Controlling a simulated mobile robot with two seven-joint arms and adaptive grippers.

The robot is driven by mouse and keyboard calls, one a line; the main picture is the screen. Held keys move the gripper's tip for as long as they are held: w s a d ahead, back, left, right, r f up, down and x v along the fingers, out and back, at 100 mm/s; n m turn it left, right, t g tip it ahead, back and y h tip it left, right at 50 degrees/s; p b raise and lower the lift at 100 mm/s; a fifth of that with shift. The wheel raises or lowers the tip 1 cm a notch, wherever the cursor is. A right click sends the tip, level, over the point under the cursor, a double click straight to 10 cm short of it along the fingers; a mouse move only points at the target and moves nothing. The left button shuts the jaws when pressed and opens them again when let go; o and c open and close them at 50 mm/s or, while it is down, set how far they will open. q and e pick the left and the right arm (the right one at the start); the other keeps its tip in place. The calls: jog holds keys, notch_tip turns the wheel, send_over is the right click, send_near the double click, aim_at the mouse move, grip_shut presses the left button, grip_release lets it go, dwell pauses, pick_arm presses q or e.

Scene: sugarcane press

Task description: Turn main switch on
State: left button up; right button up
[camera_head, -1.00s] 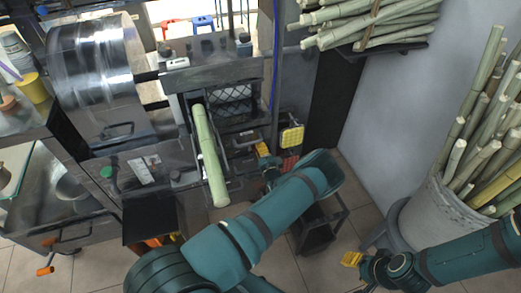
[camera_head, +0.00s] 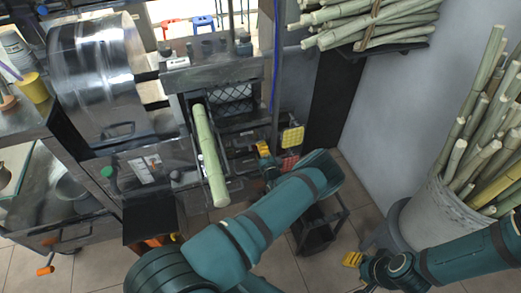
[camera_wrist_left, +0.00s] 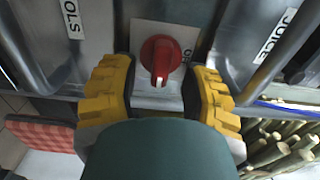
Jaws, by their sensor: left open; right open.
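The main switch is a red rotary knob (camera_wrist_left: 160,58) on a pale plate on a grey metal panel, seen in the left wrist view. Its grip bar points roughly up and down in that view. My left gripper (camera_wrist_left: 163,82) is open, with one yellow finger on each side of the knob. Gaps show between the knob and both fingers. In the head view my left gripper (camera_head: 265,152) is at the machine's front right, and the knob cannot be made out there. My right gripper (camera_head: 352,259) is open and empty, low over the floor.
A green sugarcane stalk (camera_head: 209,160) lies on the press chute. Yellow and red crates (camera_head: 292,137) stand just right of my left gripper. A bin of cane (camera_head: 440,215) stands at the right, near my right arm. Metal handles (camera_wrist_left: 265,65) flank the knob.

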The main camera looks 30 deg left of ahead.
pick_arm(q)
jog(key=v, duration=1.2)
jog(key=shift+s, duration=0.1)
jog(key=s+d+f+n+g+h, duration=0.5)
jog(key=s+d+n+g+h, duration=0.15)
jog(key=s+h, duration=0.3)
jog(key=s+d+r+n+g+h, duration=0.3)
jog(key=s+d+r+h, duration=0.5)
jog(key=s+d+r, duration=0.1)
jog(key=shift+d+r, duration=0.7)
jog(key=shift+d, duration=0.3)
